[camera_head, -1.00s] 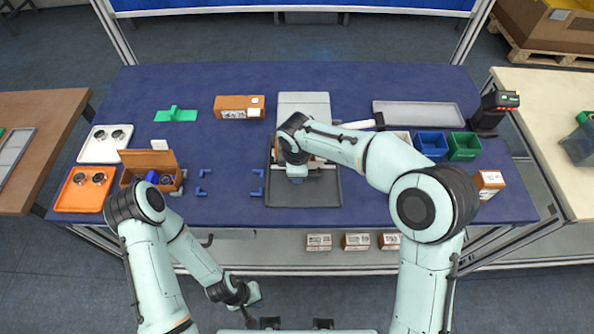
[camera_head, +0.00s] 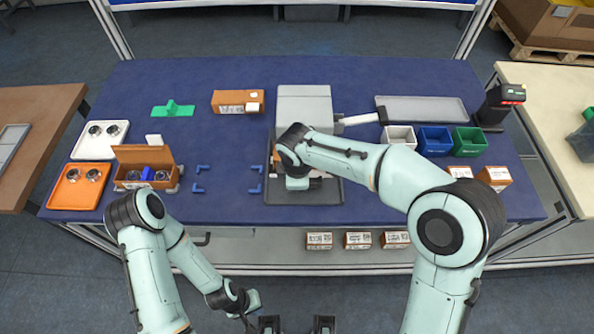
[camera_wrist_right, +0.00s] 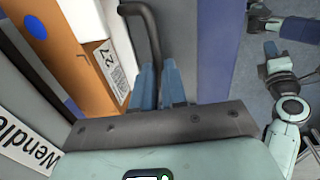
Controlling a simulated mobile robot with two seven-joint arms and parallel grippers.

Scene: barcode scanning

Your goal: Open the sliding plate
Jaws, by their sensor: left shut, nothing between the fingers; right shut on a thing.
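A pale grey flat-topped unit (camera_head: 303,104) stands at the table's middle, with a dark grey tray (camera_head: 325,192) in front of it. The sliding plate cannot be told apart clearly, as my right arm covers this area. In the right wrist view, my right gripper (camera_wrist_right: 160,88) has its blue fingers shut on a dark bent handle (camera_wrist_right: 146,32). A brown box with a white label (camera_wrist_right: 72,50) lies close to the left of the handle there. My left gripper (camera_head: 252,299) is shut and empty, hanging low in front of the table.
Blue corner markers (camera_head: 256,190) lie left of the tray. An open brown box (camera_head: 146,168) and white and orange trays stand at the left. White, blue and green bins (camera_head: 434,140), a scanner (camera_head: 497,106) and brown boxes (camera_head: 494,177) stand at the right.

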